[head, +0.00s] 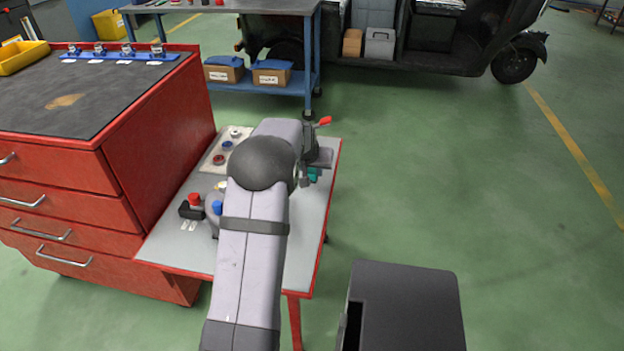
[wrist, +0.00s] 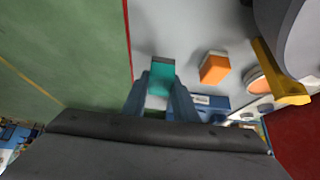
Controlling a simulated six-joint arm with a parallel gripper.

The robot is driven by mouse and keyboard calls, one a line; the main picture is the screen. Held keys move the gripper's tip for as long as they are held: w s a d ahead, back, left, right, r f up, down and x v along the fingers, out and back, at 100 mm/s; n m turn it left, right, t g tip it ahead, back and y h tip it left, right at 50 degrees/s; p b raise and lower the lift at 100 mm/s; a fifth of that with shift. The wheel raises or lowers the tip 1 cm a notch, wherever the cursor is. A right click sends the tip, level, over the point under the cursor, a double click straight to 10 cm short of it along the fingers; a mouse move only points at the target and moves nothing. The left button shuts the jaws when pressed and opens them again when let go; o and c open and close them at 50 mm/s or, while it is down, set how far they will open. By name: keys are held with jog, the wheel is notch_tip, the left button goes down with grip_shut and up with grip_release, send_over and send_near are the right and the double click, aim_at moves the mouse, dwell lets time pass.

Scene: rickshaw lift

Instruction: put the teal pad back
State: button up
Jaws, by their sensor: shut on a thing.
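The teal pad (wrist: 161,74) is a small block between the two fingers of my gripper (wrist: 160,88) in the wrist view. My gripper is shut on it near the red edge of the grey side table. In the head view, a bit of the teal pad (head: 313,173) shows below my gripper (head: 316,166) at the table's right side; my arm hides much of that area. I cannot tell whether the pad touches the table. An orange block (wrist: 214,68) stands to its right in the wrist view, beside a blue holder (wrist: 212,102) with a white label.
The grey side table (head: 175,249) has a red rim. A red-topped part (head: 194,200), a blue knob (head: 217,207) and a pale tray (head: 209,166) with round pieces are left of my arm. A yellow part (wrist: 275,75) shows at right in the wrist view. A red cabinet (head: 170,125) adjoins the table.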

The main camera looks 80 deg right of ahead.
aim_at(312, 177)
jog(key=shift+f, duration=1.75)
jog(key=shift+f+b, duration=0.15)
jog(key=shift+b, duration=0.15)
jog(key=o, duration=1.1)
jog(key=shift+a+r, duration=0.1)
jog(key=shift+r, duration=0.3)
jog(key=p+v, duration=0.1)
jog(key=v, duration=1)
jog(key=shift+a+r, duration=0.2)
jog(key=shift+r, duration=0.05)
jog(key=shift+w, duration=0.1)
